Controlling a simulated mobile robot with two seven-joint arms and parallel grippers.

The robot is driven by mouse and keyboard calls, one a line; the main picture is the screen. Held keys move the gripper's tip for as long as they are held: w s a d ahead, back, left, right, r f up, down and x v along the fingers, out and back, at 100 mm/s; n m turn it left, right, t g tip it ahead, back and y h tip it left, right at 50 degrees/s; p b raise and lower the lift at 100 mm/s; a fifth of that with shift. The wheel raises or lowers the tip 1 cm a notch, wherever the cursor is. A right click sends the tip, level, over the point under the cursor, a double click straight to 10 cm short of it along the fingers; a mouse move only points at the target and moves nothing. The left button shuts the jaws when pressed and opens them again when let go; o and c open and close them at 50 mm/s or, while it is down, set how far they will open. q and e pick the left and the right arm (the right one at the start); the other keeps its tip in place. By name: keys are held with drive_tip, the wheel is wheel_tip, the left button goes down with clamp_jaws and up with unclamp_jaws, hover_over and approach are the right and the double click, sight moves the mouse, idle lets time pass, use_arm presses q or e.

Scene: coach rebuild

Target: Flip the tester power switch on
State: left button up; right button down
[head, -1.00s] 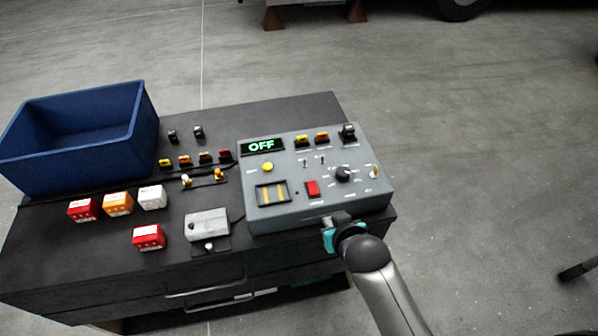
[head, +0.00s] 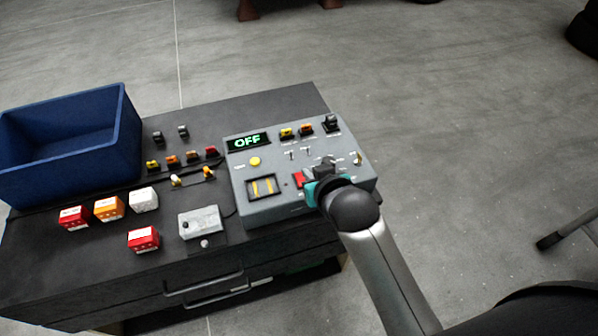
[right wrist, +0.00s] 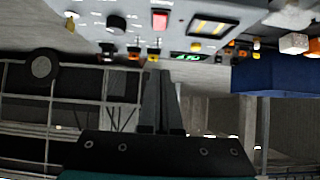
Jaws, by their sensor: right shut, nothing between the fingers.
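The grey tester (head: 285,210) sits on the right end of the dark cart top. Its display (head: 248,142) reads OFF in green. A red rocker switch (head: 298,179) is on its front part, partly covered by my right gripper (head: 325,170). In the right wrist view the red switch (right wrist: 160,20) shows above the shut fingers (right wrist: 158,80), beside a black knob (right wrist: 116,22). The gripper is empty and over the panel, just right of the red switch in the head view. Whether it touches the panel I cannot tell. My left gripper is out of view.
A blue bin (head: 70,150) stands at the cart's left. Red, orange and white blocks (head: 108,208), a small grey box (head: 200,222) and several coloured connectors (head: 190,157) lie between bin and tester. A small toggle (head: 358,159) is at the panel's right.

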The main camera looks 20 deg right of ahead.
drive_tip(key=b, duration=0.1)
hover_over(299, 180)
drive_tip(key=f, duration=0.3)
drive_tip(key=s+f, duration=0.1)
drive_tip(key=f, duration=0.4)
drive_tip(key=shift+w+b, duration=0.35)
drive_tip(key=shift+w, duration=0.05)
drive_tip(key=shift+w+f, duration=0.1)
drive_tip(key=shift+f, duration=0.55)
drive_tip(key=shift+w+f+g+p, duration=0.15)
drive_tip(key=shift+g+p, duration=0.25)
drive_tip(key=shift+p, duration=0.35)
drive_tip(key=shift+f, duration=0.15)
